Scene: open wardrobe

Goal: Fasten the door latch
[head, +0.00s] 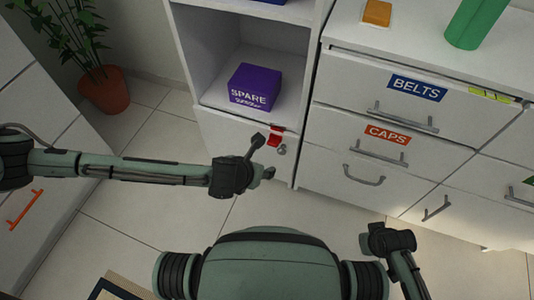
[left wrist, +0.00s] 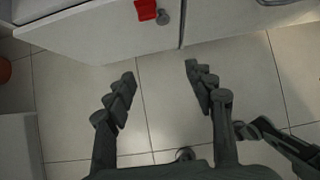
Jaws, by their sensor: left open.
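The red latch (head: 275,136) is on the low white cabinet door (head: 231,145), near its right edge, just below the open shelf. A grey round knob (head: 282,150) sits beside and just below it. In the left wrist view the red latch (left wrist: 146,9) and the knob (left wrist: 162,17) show at the top edge. My left gripper (head: 264,157) is open and empty, in front of the door and close to the latch, with no contact visible. Its spread fingers (left wrist: 160,82) show bare floor between them. My right gripper (head: 388,240) is at the lower right, away from the door; its jaws are unclear.
A purple SPARE box (head: 254,87) stands on the shelf above the door. Drawers labelled BELTS (head: 417,87) and CAPS (head: 387,134) are to the right. A potted plant (head: 104,90) stands at the back left.

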